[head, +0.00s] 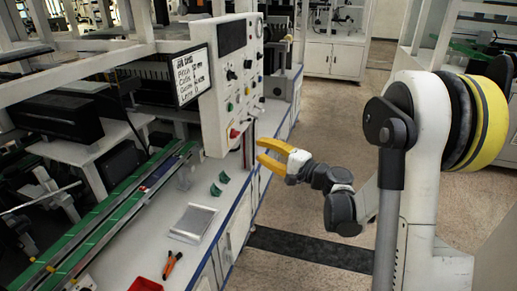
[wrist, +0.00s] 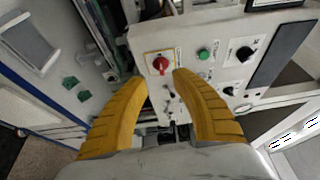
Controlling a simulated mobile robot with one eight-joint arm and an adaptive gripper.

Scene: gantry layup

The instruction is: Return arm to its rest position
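My gripper (head: 272,157) has yellow fingers and is held out in front of the white control panel (head: 224,88) in the head view. In the wrist view its two fingers (wrist: 160,78) are spread apart with nothing between them. A red knob on a yellow plate (wrist: 160,64) shows just beyond the fingertips. I cannot tell whether the fingertips touch the panel. My arm reaches in from the right side of the head view.
A white bench (head: 226,222) below the panel holds a metal tray (head: 193,222), green pieces (head: 216,189), orange-handled pliers (head: 172,265) and a red bin (head: 145,285). A green-edged rail (head: 110,213) runs along the left. The speckled floor (head: 318,135) between bench and arm is clear.

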